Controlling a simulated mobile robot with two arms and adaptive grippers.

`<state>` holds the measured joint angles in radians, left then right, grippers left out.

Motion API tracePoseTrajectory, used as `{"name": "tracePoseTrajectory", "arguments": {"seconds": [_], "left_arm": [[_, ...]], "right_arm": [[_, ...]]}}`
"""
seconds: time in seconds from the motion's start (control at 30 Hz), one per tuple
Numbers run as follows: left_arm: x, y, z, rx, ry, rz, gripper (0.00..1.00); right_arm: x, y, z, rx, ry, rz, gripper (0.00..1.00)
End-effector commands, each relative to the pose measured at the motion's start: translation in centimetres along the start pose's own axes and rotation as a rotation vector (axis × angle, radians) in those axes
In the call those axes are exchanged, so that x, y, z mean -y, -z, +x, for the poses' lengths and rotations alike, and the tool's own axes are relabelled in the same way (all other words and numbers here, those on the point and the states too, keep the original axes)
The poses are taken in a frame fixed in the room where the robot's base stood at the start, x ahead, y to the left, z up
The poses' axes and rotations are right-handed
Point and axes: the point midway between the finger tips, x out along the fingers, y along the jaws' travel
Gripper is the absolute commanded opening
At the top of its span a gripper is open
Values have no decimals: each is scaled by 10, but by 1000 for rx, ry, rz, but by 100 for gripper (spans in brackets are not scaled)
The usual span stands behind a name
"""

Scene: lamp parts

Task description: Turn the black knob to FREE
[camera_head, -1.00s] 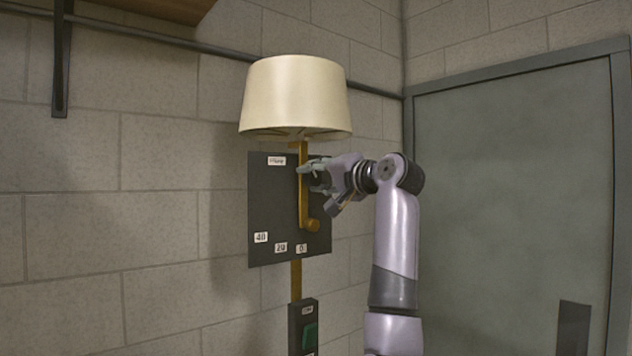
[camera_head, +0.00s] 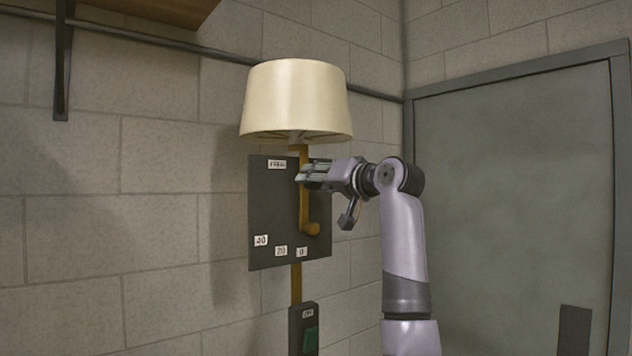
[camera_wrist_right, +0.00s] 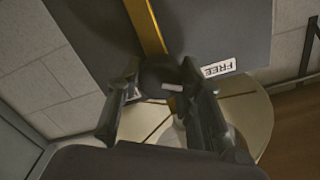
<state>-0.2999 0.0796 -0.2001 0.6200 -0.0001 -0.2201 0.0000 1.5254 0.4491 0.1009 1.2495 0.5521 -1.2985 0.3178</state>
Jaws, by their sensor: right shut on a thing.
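The black knob (camera_wrist_right: 160,74) shows in the right wrist view as a dark round piece with a small white mark, in front of the brass bar (camera_head: 304,195). My right gripper (camera_head: 306,174) has its fingers on both sides of the knob and is shut on it. In the head view the fingers hide the knob. The FREE label (camera_wrist_right: 219,68) is on the dark plate (camera_head: 270,205), to the right of the knob in the wrist view; it also shows upper left of the fingers in the head view (camera_head: 277,164). My left gripper is not in view.
A cream lampshade (camera_head: 296,100) sits just above my right gripper. Labels with numbers (camera_head: 281,251) line the plate's lower part. A dark box with a green switch (camera_head: 311,339) is below. A grey door (camera_head: 510,200) stands at right, a shelf (camera_head: 165,10) at upper left.

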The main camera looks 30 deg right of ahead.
Motion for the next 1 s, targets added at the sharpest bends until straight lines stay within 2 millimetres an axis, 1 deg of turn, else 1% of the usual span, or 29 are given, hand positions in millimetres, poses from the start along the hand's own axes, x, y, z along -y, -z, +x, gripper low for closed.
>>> {"name": "tracePoseTrajectory", "arguments": {"seconds": [0.03,0.3,0.33,0.6,0.63,0.9,1.0], "left_arm": [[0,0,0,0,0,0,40],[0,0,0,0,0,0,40],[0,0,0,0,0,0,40],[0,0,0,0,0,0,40],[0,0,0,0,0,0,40],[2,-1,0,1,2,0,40],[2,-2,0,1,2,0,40]], "right_arm": [[-2,-4,2,11,-5,-3,6],[-2,-4,2,12,-5,-3,6],[-2,-4,2,11,-5,-3,35],[-1,-2,1,6,-3,-2,53],[-1,-2,1,5,-3,-2,54],[-1,-1,0,2,-2,-1,54],[-1,0,-4,1,-1,-1,54]]}}
